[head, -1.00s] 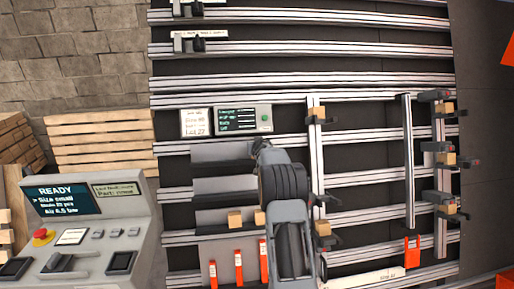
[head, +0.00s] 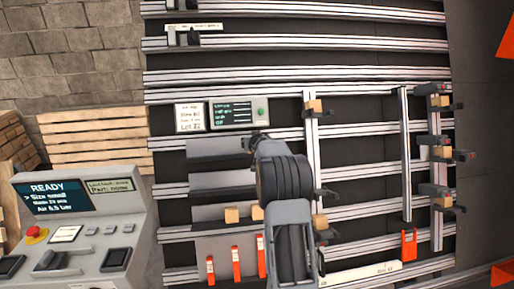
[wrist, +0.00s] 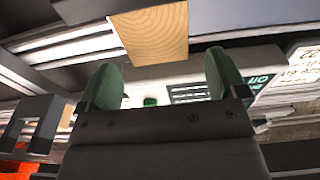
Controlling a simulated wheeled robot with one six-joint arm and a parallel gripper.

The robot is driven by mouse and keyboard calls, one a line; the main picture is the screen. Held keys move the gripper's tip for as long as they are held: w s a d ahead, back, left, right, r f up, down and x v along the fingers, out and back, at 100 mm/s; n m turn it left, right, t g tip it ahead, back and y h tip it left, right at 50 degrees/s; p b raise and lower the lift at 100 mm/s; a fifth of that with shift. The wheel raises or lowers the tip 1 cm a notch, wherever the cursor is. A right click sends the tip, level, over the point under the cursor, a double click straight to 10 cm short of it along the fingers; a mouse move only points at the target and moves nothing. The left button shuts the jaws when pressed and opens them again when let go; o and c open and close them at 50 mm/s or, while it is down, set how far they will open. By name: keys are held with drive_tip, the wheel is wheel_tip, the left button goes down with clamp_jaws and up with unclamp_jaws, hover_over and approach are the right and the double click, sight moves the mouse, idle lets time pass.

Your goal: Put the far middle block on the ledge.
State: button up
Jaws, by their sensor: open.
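Small wooden blocks are held at clamps on two upright rails. The middle rail bears an upper block (head: 313,106) and a lower block (head: 320,221). The right rail bears a far block (head: 441,101), a middle block (head: 442,153) and a near block (head: 446,202). Two more blocks (head: 232,215) sit on a grey ledge (head: 208,222) left of my arm. In the wrist view my gripper (wrist: 163,76) is open, its green fingertips apart and empty. One wooden block (wrist: 150,34) shows just beyond the fingertips; which one is unclear.
A display panel (head: 238,114) and white label (head: 190,118) stand on the left of the rack. Orange tags (head: 235,262) stand below the ledge. A control console (head: 80,225) reading READY is at lower left, with a wooden crate (head: 95,140) behind it.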

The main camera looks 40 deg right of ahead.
drive_tip(key=v, duration=1)
drive_tip(key=shift+b, duration=0.3)
drive_tip(key=shift+s, duration=0.1)
drive_tip(key=s+a+f+g+y, duration=0.1)
drive_tip(key=s+a+f+g, duration=0.25)
drive_tip(key=s, duration=0.25)
drive_tip(key=s+a+f+g, duration=0.2)
drive_tip(key=s+f+g, duration=0.1)
drive_tip(key=s+f, duration=0.2)
drive_tip(key=s+a+r+n+y, duration=0.1)
drive_tip(key=s+a+n+y, duration=0.1)
drive_tip(key=s+a, duration=0.6)
drive_tip(key=s+a+r+n+g+y, duration=0.1)
drive_tip(key=s+a+n+y, duration=0.2)
drive_tip(key=s+a, duration=0.6)
drive_tip(key=a, duration=0.5)
drive_tip(key=shift+a, duration=0.4)
drive_tip(key=shift+s, duration=0.1)
